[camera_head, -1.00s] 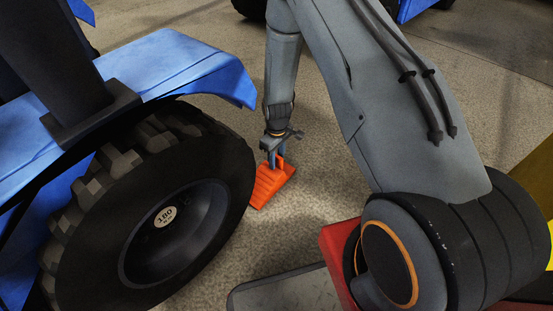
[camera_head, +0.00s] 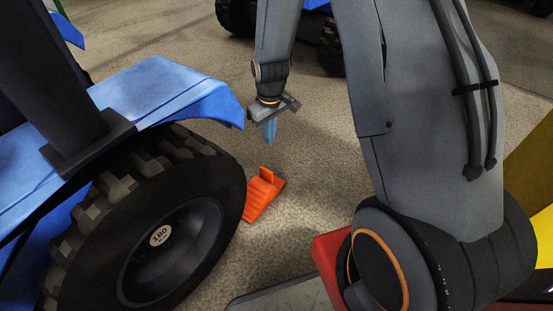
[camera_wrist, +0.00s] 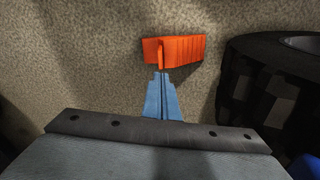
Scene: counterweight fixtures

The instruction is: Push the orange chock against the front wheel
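The orange chock (camera_head: 257,203) is a ribbed wedge with an upright grip tab. It lies on the floor beside the front wheel (camera_head: 160,235), a large black lugged tyre marked 180. In the wrist view the chock (camera_wrist: 185,49) has its ribbed end towards the tyre (camera_wrist: 262,90), with a narrow strip of floor between them. In the head view the tyre's edge overlaps the chock's left end. My gripper (camera_head: 271,131) is above and behind the chock, apart from it. In the wrist view its blue fingers (camera_wrist: 161,82) lie together with nothing between them, just short of the tab.
A blue fender (camera_head: 160,90) overhangs the wheel. Another blue vehicle's dark wheels (camera_head: 332,48) stand at the back. A red part (camera_head: 328,262) and a grey plate (camera_head: 285,290) are at the lower middle. Bare floor (camera_head: 315,165) lies right of the chock.

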